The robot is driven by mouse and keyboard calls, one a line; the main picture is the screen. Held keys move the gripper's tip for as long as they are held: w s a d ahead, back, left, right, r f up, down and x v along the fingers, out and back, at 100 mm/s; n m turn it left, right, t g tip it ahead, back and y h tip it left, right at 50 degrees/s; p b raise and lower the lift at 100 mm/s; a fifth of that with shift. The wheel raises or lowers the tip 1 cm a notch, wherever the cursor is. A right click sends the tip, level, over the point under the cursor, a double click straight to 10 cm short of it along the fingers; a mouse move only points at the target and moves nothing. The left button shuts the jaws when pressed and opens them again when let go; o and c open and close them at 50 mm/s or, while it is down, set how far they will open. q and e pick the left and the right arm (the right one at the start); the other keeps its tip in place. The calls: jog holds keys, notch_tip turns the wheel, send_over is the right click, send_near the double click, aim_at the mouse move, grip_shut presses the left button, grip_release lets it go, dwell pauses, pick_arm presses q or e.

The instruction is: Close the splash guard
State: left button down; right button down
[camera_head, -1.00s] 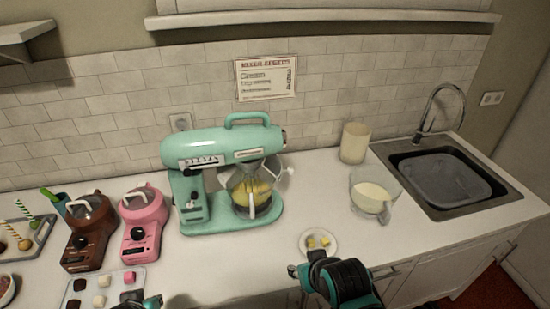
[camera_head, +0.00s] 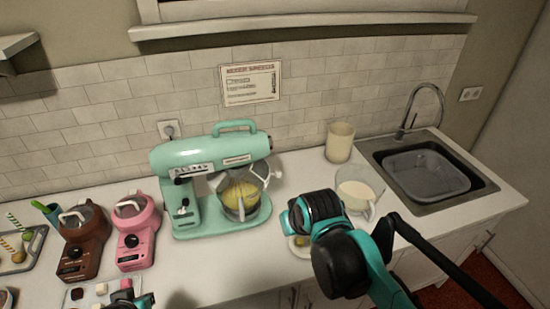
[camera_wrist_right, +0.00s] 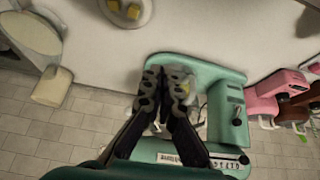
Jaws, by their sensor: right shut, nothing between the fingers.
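The mint-green stand mixer (camera_head: 205,155) stands on the counter by the wall. Its bowl (camera_head: 240,203) holds something yellow. The clear splash guard (camera_head: 262,170) sits around the top of the bowl, with a pale tab at its right; I cannot tell its exact position. My right arm reaches in from the lower right, and its wrist hides the gripper's fingers in the head view. In the right wrist view my right gripper (camera_wrist_right: 163,76) is shut and empty, overlapping the mixer's bowl area; contact is unclear. My left gripper (camera_head: 136,300) is partly cut off at the bottom edge.
A brown small machine (camera_head: 82,245) and a pink one (camera_head: 133,235) stand left of the mixer. A clear jug (camera_head: 358,190), a cream canister (camera_head: 339,142) and the sink (camera_head: 430,175) are to the right. A small plate (camera_head: 297,249) is partly behind my right wrist.

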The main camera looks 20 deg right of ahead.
jog(key=w+d+r+g+p, duration=0.1)
jog(key=w+d+r+p, duration=0.2)
jog(key=w, duration=0.4)
jog(key=w+r+g+p, duration=0.1)
jog(key=w+r+p, duration=0.25)
jog(key=w, duration=0.35)
jog(key=w+d+r+p, duration=0.2)
jog(key=w+p, duration=0.2)
jog(key=w, duration=0.4)
jog(key=b+x, duration=0.1)
jog(key=x, duration=0.9)
jog(key=shift+s+a, duration=0.25)
jog(key=shift+s, duration=0.15)
jog(key=shift+s+f, duration=0.1)
